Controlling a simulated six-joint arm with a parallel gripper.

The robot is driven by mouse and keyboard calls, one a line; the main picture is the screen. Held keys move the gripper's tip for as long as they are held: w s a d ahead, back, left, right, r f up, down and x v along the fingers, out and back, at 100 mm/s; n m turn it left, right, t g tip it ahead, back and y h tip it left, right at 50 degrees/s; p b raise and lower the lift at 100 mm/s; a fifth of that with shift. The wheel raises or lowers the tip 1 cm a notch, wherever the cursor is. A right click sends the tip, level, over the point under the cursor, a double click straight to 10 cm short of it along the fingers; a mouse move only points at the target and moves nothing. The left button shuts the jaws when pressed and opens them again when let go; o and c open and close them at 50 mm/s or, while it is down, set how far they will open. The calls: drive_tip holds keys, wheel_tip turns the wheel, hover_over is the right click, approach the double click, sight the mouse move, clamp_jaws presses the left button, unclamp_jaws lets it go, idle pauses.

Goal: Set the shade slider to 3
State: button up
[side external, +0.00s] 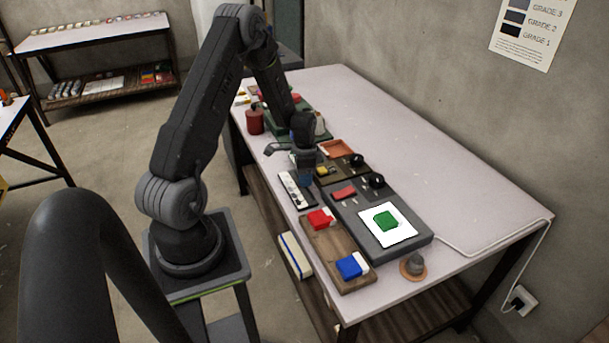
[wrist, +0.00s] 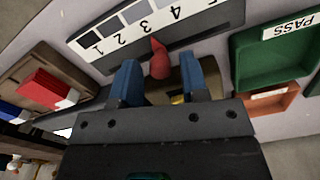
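The shade scale (wrist: 205,25), a dark strip with a white numbered band and grey swatches, crosses the top of the wrist view. It also shows as a pale strip (side external: 291,190) below my gripper in the side view. The red slider pointer (wrist: 160,63) points at the band between 3 and 4, and looks nearer 3. My gripper (wrist: 161,78) is open, its blue fingers on either side of the red pointer with gaps visible. In the side view my gripper (side external: 306,182) is low over the table beside the strip; the pointer is hidden there.
A wooden tray (side external: 334,252) holds a red block (side external: 320,218) and a blue block (side external: 350,267). A dark board (side external: 415,242) carries a white sheet with a green block (side external: 385,220). A green PASS tray (wrist: 245,70) and an orange tray (wrist: 273,99) are close by.

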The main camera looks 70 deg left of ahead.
drive_tip(key=shift+o, duration=0.4)
drive_tip(key=shift+r, duration=0.1)
drive_tip(key=shift+r, duration=0.4)
wheel_tip(320, 180, up, 13)
drive_tip(key=shift+f, duration=0.1)
drive_tip(key=s+d+r+n+t+y, duration=0.1)
drive_tip(key=d+r+t, duration=0.1)
drive_tip(key=d+r, duration=1.1)
drive_tip(key=s+d+r+n+t+h, duration=0.1)
drive_tip(key=s+d+r+n+t, duration=0.1)
drive_tip(key=s+d, duration=1)
drive_tip(key=d+r+t, duration=0.1)
drive_tip(key=d+r, duration=0.1)
drive_tip(key=d, duration=0.1)
drive_tip(key=shift+s+t, duration=0.25)
drive_tip(key=shift+t, duration=0.05)
